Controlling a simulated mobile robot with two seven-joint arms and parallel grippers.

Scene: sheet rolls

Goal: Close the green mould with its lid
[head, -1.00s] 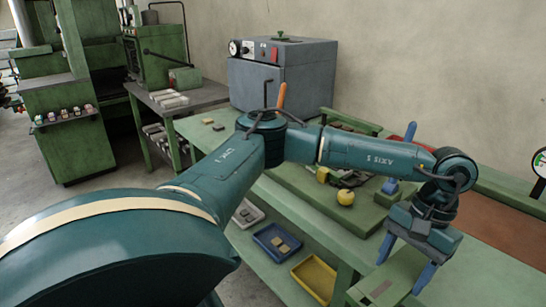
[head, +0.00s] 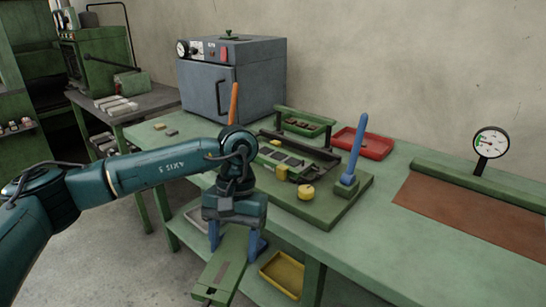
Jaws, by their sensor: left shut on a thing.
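My left gripper (head: 236,246) points down with its two blue fingers on either side of a flat green plate with a slot, which looks like the lid (head: 222,272). It is shut on this plate and holds it in front of the bench's near edge. The green mould (head: 286,159), with dark rectangular cavities, appears to sit open on a green board (head: 309,211) on the bench, beyond and to the right of the gripper. My wrist hides part of the board's left side. The right gripper is not in view.
On the board stand a blue lever (head: 355,150) and a yellow knob (head: 306,192). An orange handle (head: 234,103) rises behind my wrist. Behind are a red tray (head: 362,143) and a grey oven (head: 232,77). A yellow tray (head: 283,274) lies below. The bench's right front is clear.

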